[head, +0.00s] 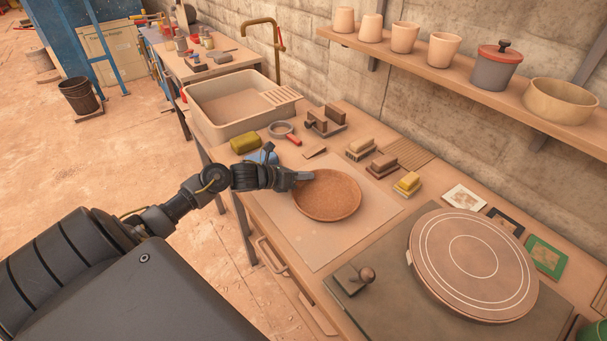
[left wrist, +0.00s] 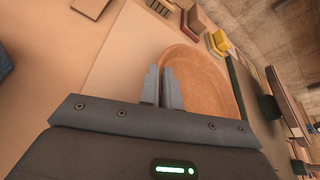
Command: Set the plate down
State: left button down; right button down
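The plate (head: 330,196) is round, brown and speckled. It lies level over the pale mat (head: 305,237) on the worktable; I cannot tell whether it touches the mat. My left gripper (head: 302,177) is at the plate's left rim. In the left wrist view the two grey fingers (left wrist: 163,86) are close together with the rim of the plate (left wrist: 203,75) between them. The fingertips hide part of the rim. My right gripper is not in view.
A round banding wheel (head: 475,262) stands right of the mat, with a knobbed block (head: 355,279) before it. Small sponges and blocks (head: 383,165) lie behind the plate. A sink (head: 235,103) is at the far left. The mat's front part is clear.

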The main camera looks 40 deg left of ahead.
pick_arm(q)
jog(key=shift+f, duration=0.2)
jog(key=shift+f, duration=0.2)
jog(key=c, duration=1.6)
grip_release()
jog(key=shift+r, duration=0.1)
jog(key=b+v, duration=0.2)
jog(key=v, duration=0.8)
jog(key=shift+s+a+b, duration=0.1)
jog(key=shift+s+b, duration=0.15)
jog(key=shift+b, duration=0.1)
jog(key=shift+v, duration=0.8)
